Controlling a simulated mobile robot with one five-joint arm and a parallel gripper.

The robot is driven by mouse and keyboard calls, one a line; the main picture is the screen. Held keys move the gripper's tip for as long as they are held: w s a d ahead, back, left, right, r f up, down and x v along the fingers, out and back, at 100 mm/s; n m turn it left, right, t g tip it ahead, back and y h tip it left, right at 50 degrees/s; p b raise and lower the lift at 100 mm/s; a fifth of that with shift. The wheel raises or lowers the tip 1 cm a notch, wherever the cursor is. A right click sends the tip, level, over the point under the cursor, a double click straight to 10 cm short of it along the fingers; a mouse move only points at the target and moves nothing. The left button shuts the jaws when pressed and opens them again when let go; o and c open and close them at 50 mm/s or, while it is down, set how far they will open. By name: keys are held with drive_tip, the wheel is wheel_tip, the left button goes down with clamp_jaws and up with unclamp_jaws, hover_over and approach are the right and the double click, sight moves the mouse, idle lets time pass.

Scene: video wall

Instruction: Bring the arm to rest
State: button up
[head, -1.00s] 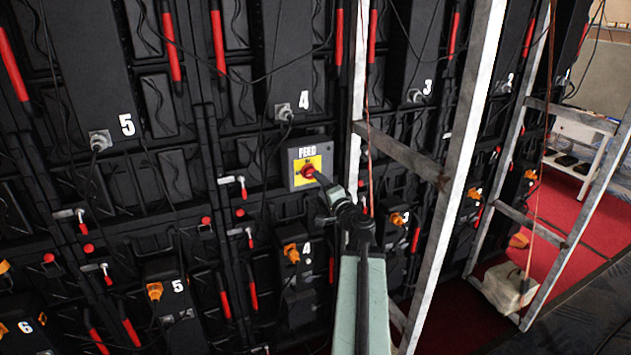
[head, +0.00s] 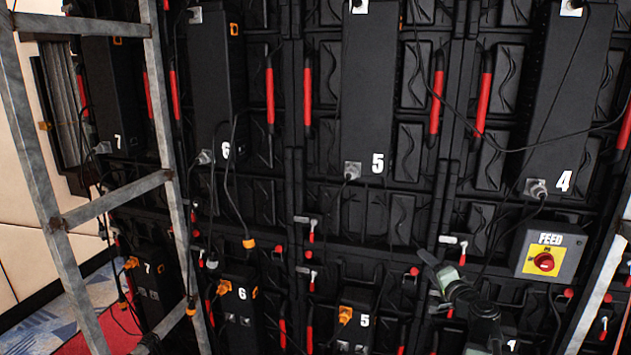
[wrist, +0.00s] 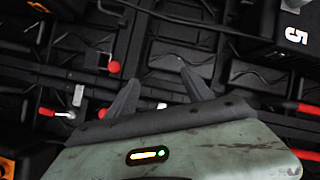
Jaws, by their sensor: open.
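My gripper (head: 437,268) is at the lower right in the head view, in front of the wall's black panels and to the left of the FEED box. In the wrist view my gripper (wrist: 158,85) has its two dark fingers spread apart, with nothing between them. The grey FEED box (head: 561,262) has a yellow plate and a red rotary knob (head: 543,262). The gripper is apart from the knob. The lower part of my arm runs out of the head view at the bottom.
The black video wall carries numbered units, such as unit 5 (head: 378,100), with red handles and hanging cables. A grey metal frame (head: 50,190) stands at the left, and another upright (head: 600,285) at the right edge. Red carpet (head: 95,325) shows at the lower left.

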drive_tip(key=a+f+n+g+y, duration=0.2)
drive_tip(key=a+f+n+g, duration=0.15)
drive_tip(key=a, duration=0.75)
drive_tip(key=a+f+n+g+y, duration=0.2)
drive_tip(key=a+f+n+y, duration=0.15)
drive_tip(key=a, duration=0.85)
drive_tip(key=s+a+f+n+g+h, duration=0.1)
drive_tip(key=s+a+f+n+g, duration=0.35)
drive_tip(key=a+f, duration=0.35)
drive_tip(key=s+d+f+g+h, duration=0.3)
drive_tip(key=s+d, duration=0.1)
drive_tip(key=s, duration=0.2)
drive_tip(key=s+d+f+g+h, duration=0.3)
drive_tip(key=s, duration=0.3)
drive_tip(key=shift+s+d+f+g, duration=0.2)
drive_tip(key=shift+s+d+g, duration=0.15)
drive_tip(key=shift+s+g, duration=0.05)
